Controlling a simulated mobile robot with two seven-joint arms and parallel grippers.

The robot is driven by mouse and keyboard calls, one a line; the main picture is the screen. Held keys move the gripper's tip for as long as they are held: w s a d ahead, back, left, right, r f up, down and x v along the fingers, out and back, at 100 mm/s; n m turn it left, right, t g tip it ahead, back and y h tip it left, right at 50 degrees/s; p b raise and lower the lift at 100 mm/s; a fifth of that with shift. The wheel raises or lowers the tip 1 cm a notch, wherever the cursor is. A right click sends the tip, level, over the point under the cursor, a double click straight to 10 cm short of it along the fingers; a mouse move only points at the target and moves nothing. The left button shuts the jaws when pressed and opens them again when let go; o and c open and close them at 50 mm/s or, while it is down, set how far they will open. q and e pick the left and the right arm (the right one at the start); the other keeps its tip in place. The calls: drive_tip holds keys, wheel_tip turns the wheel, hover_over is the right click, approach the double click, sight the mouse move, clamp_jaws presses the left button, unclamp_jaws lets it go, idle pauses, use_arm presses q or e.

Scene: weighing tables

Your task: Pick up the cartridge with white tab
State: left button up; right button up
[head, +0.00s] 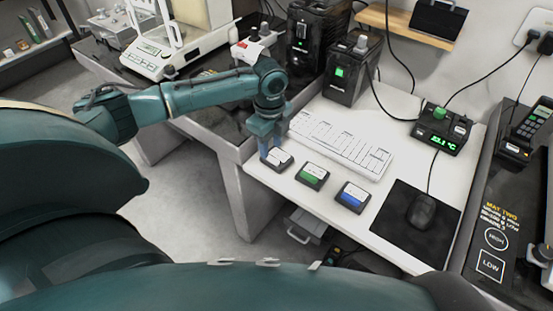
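The cartridge with white tab (281,161) is a small dark block lying on the white table, left of two similar cartridges. My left gripper (267,149) points down at it from above, with its blue-grey fingers at the cartridge's left and back edges. The fingers look a little apart, but whether they touch or clasp the cartridge is not clear. The cartridge with green tab (312,176) and the cartridge with blue tab (352,197) lie in a row to its right. My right gripper is not in view.
A white keyboard (340,146) lies just behind the cartridges. A black mouse mat (398,236) with a mouse (421,212) lies to the right. A temperature display (440,137) and black devices (352,72) stand behind. A balance (150,62) is at the back left.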

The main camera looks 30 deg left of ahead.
sight(273, 158)
use_arm(q)
drive_tip(key=shift+w+f, duration=0.2)
drive_tip(key=shift+f, duration=1.15)
drive_tip(key=shift+w+f, duration=0.2)
drive_tip(key=shift+f, duration=1.15)
drive_tip(key=shift+c, duration=0.4)
clamp_jaws()
